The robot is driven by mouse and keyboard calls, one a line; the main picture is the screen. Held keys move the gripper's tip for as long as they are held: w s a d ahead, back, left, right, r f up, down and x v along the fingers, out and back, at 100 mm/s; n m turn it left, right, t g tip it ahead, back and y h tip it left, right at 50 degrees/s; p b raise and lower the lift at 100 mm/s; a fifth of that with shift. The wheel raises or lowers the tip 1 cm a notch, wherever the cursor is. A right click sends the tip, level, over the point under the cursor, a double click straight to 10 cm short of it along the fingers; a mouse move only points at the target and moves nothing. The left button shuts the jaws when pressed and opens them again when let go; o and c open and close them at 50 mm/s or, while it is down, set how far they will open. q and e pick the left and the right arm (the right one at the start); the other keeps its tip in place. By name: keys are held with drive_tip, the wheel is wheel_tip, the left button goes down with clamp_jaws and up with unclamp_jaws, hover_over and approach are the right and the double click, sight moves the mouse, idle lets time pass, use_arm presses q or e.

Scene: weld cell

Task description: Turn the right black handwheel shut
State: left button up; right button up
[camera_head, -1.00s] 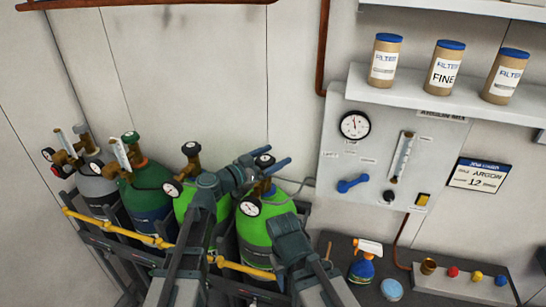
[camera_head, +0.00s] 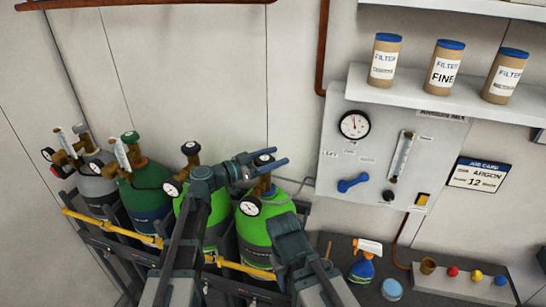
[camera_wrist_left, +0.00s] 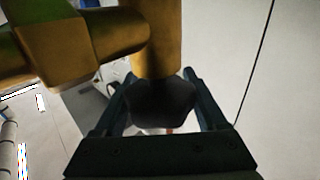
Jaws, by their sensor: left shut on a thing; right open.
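The right black handwheel (camera_head: 264,160) tops the brass valve of the rightmost bright green cylinder (camera_head: 256,230). My left gripper (camera_head: 276,163) comes in from the left and is shut on this handwheel, with its two blue-grey fingers on either side of the rim. In the left wrist view, the dark handwheel (camera_wrist_left: 160,102) sits between both fingers below the brass valve stem. My right gripper (camera_head: 288,232) is lower, in front of the same cylinder and clear of the handwheel. It is open, though its fingertips are hard to make out.
A gauge panel (camera_head: 335,160) and a bench with a spray bottle (camera_head: 363,262) are right.

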use_arm(q)
drive_tip(key=shift+s+d+m+g+h, duration=0.1)
drive_tip(key=shift+s+m+g+h, duration=0.2)
drive_tip(key=shift+m+g, duration=1.1)
drive_tip(key=shift+s+d+m+g+h, duration=0.2)
drive_tip(key=shift+m+g+h, duration=0.45)
drive_tip(key=shift+g, duration=1.3)
drive_tip(key=shift+s+a+m+g+h, duration=0.15)
drive_tip(key=shift+s+m+g, duration=0.15)
drive_tip(key=shift+m+g, duration=1.15)
drive_tip(key=shift+s+g, duration=0.1)
drive_tip(key=shift+g, duration=0.2)
drive_tip(key=o, duration=1.3)
drive_tip(key=shift+r, duration=0.1)
